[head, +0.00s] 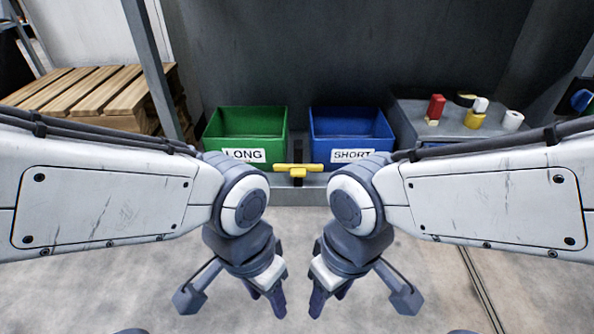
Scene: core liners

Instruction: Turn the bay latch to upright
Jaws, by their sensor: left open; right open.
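The bay latch (298,169) is a yellow bar on a dark mount, low between the green and blue bins. Its bar lies level, across the picture. My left gripper (266,304) hangs below and to the left of the latch, pointing down, open and empty. My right gripper (328,304) hangs below and to the right of it, also open and empty. Both grippers are apart from the latch, nearer to me over the floor.
A green bin (232,124) labelled LONG and a blue bin (368,124) labelled SHORT flank the latch on a grey ledge. Wooden pallets (95,92) stand at the left. A grey cabinet (450,128) at the right carries small red, yellow and white items. The floor is clear.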

